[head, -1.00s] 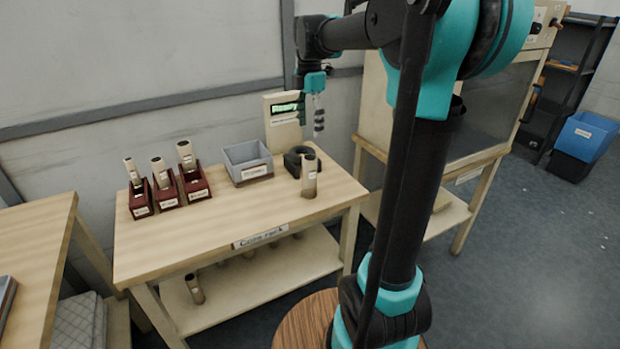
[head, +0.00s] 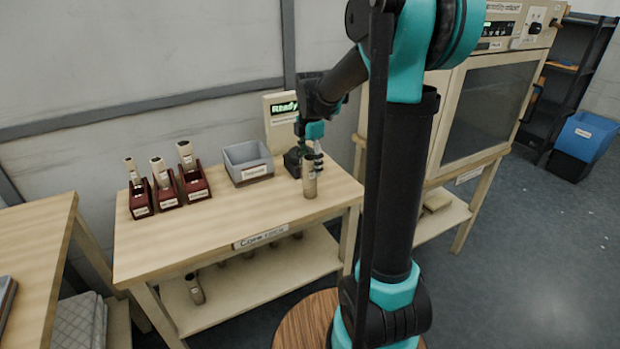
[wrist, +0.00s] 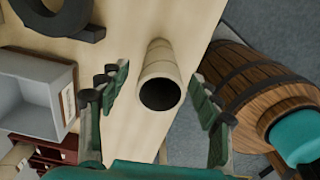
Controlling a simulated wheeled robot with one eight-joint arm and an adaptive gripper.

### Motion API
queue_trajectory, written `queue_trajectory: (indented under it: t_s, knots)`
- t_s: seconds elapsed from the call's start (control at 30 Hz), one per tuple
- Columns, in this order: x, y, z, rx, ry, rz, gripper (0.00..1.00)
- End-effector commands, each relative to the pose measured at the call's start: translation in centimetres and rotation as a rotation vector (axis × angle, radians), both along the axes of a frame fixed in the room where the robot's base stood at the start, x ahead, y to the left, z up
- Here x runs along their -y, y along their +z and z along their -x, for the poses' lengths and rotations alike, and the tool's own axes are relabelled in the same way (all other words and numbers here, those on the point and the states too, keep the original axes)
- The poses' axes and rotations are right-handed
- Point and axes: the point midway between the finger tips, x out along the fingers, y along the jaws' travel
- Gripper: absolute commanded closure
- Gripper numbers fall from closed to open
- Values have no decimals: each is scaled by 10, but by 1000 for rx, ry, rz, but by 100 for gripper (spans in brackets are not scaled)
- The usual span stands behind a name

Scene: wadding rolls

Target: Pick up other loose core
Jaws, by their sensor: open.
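A loose tan core (head: 309,182) stands upright near the right end of the light wooden table (head: 250,215). In the wrist view the core (wrist: 158,62) shows its dark open end towards me, between the spread fingers. My gripper (head: 314,158) is open and is at the top of the core in the head view. In the wrist view my gripper (wrist: 160,95) has one finger on each side of the core, with gaps, and nothing is held. Another core (head: 195,289) leans or stands on the lower shelf.
Three dark red holders (head: 168,193) with cores stand at the table's left. A grey bin (head: 248,163) and a black ring-shaped object (wrist: 62,18) are near the core. A lit sign (head: 281,112) stands behind. My wooden round base is below.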

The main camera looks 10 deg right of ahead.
Motion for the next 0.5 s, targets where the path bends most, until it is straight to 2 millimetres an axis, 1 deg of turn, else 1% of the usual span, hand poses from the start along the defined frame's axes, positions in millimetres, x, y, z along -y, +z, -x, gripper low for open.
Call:
queue_trajectory:
  t_s: [0.03, 0.1, 0.2, 0.33, 0.5]
  knots:
    - [0, -8, -1, 0, 0, 0, 36]
    - [1, -19, 0, 0, 0, 0, 36]
    - [1, -30, 0, 1, 0, 0, 36]
    - [1, -36, 0, 1, 0, -2, 36]
    - [1, -36, 0, 1, 0, -2, 36]
